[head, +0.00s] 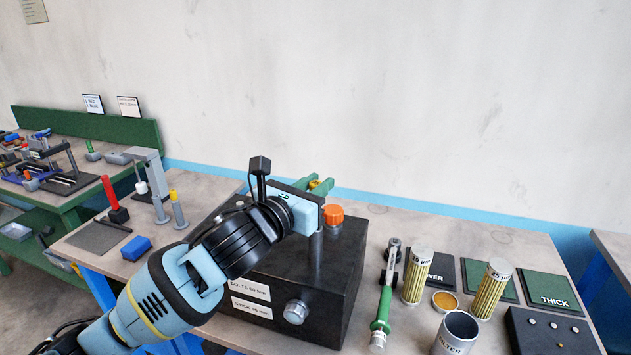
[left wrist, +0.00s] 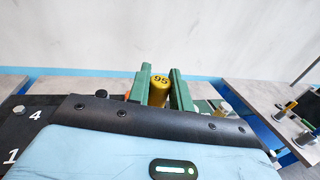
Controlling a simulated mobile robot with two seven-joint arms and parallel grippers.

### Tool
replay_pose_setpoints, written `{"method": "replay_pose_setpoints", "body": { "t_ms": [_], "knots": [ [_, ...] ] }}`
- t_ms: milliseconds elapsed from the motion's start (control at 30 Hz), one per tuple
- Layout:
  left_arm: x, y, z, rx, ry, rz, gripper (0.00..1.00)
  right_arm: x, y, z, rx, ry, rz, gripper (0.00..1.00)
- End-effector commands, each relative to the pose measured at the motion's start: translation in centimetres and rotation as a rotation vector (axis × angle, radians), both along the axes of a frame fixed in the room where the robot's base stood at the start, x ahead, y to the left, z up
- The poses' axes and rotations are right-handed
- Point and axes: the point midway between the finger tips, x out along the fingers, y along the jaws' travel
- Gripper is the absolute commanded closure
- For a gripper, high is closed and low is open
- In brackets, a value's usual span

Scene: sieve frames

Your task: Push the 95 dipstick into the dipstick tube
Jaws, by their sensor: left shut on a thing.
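My left gripper (head: 318,186) is above the black box (head: 275,275), with its green fingers pointing away from the head camera. In the left wrist view the fingers (left wrist: 160,90) are closed around the yellow end of the dipstick marked 95 (left wrist: 160,80). A little yellow of the dipstick (head: 314,184) also shows between the fingers in the head view. A grey upright tube (head: 316,250), which looks like the dipstick tube, stands at the box directly below the gripper. The gripper hides the tube's top, so I cannot tell how far the dipstick is in. My right gripper is not in view.
An orange cap (head: 333,211) sits on the box close right of the gripper. Right of the box are a green-handled tool (head: 384,305), two yellow pleated filters (head: 417,276), a grey cup (head: 456,333) and green mats (head: 546,289). A blue block (head: 136,248) lies left.

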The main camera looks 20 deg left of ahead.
Motion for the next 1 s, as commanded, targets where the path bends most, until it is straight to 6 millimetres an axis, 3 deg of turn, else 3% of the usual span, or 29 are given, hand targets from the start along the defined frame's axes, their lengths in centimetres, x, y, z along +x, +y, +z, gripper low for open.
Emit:
{"method": "replay_pose_setpoints", "body": {
  "t_ms": [500, 1000],
  "knots": [
    [0.0, 0.0, -1.3, 0.001, 0.000, 0.001, 1.00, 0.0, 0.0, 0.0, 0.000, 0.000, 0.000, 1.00],
    [0.0, 0.0, -1.3, 0.001, 0.000, 0.000, 1.00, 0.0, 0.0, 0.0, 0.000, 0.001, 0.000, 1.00]
  ]
}}
